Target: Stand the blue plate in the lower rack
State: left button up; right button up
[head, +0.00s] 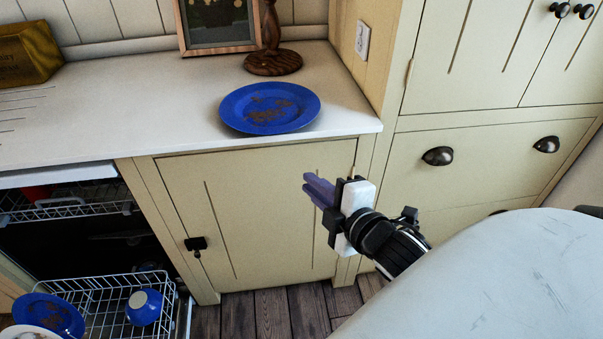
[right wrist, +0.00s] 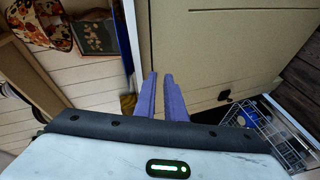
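A blue plate (head: 269,107) with brown stains lies flat on the counter near its front right corner. In the right wrist view the plate (right wrist: 123,42) shows as a thin blue strip at the counter edge. The lower rack (head: 97,301) is a white wire basket, pulled out of the dishwasher at the lower left. My right gripper (head: 312,190) has purple fingers and hangs in front of the cabinet door, below and right of the plate. In the right wrist view a narrow gap shows between its empty fingers (right wrist: 161,82). My left gripper is out of view.
The lower rack holds another stained blue plate (head: 48,314), a whitish dish (head: 28,333) and a blue bowl (head: 144,306). An upper rack (head: 70,210) sits above. A picture frame (head: 217,47) and a wooden stand (head: 272,62) are behind the counter plate.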

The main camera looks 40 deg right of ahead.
jog(key=s+a+f+m+g+y, duration=0.1)
jog(key=s+a+f+m+g, duration=0.1)
jog(key=f, duration=0.6)
jog(key=s+a+f+m+g+y, duration=0.2)
jog(key=s+a+f+m, duration=0.3)
jog(key=a+f, duration=0.4)
jog(key=s+a+f+m+g+y, duration=0.2)
jog(key=s+a+f+m, duration=0.2)
jog(key=f, duration=0.5)
jog(key=shift+s+a+f, duration=0.15)
jog(key=shift+s+a, duration=0.95)
